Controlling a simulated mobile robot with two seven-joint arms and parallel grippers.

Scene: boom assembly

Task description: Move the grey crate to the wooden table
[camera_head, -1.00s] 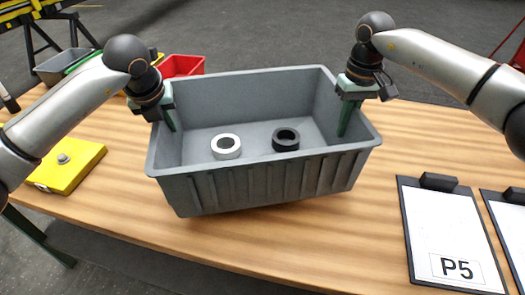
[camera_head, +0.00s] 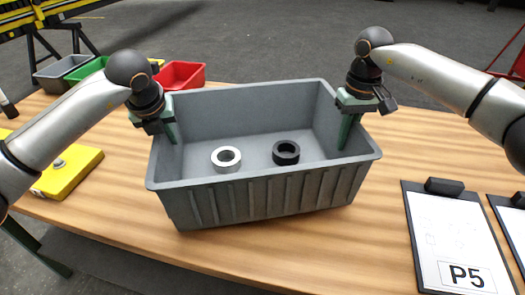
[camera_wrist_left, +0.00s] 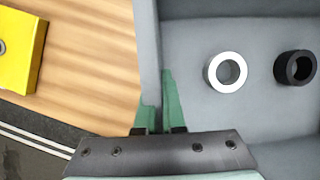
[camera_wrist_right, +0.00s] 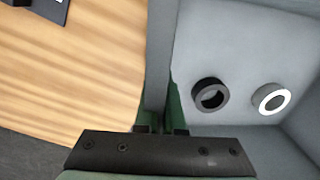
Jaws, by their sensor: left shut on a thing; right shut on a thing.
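The grey crate (camera_head: 265,203) is over the wooden table (camera_head: 385,210), with its ribbed long wall facing me. I cannot tell whether its base touches the tabletop. A white ring (camera_head: 227,169) and a black ring (camera_head: 286,160) lie apart on the crate's floor. My left gripper (camera_head: 171,132) is shut on the crate's left wall; the left wrist view shows its green fingers (camera_wrist_left: 158,104) on either side of that wall. My right gripper (camera_head: 346,131) is shut on the right wall, with its fingers (camera_wrist_right: 158,106) astride it in the right wrist view.
A yellow box (camera_head: 68,172) lies on the table at the left. Red (camera_head: 182,75), green and grey bins stand at the back left. A clipboard marked P5 (camera_head: 455,235) lies at the right, beside another. Bare wood lies between crate and clipboards.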

